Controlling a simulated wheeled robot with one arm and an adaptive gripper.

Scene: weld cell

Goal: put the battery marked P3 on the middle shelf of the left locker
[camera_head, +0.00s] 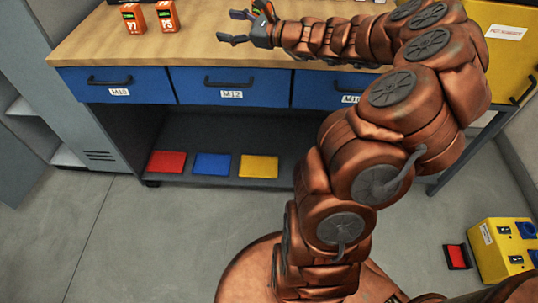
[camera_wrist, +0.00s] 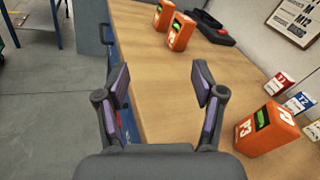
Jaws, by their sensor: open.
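An orange battery (camera_wrist: 265,130) with a green patch stands on the workbench at the right of the wrist view; its white mark looks like P3. In the head view, an orange and green piece (camera_head: 263,8) shows behind my gripper (camera_head: 231,27). My gripper, also in the wrist view (camera_wrist: 160,82), is open and empty above the bench, with the battery outside its fingers to the right. Two more batteries, marked P7 (camera_head: 133,20) and P5 (camera_head: 167,17), stand on the bench to the left.
The wooden bench top (camera_head: 90,45) is clear between the gripper and the two batteries. A dark tray (camera_wrist: 212,30) lies behind them in the wrist view. Small numbered cards (camera_wrist: 280,84) stand near the battery. A yellow box (camera_head: 505,250) stands on the floor.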

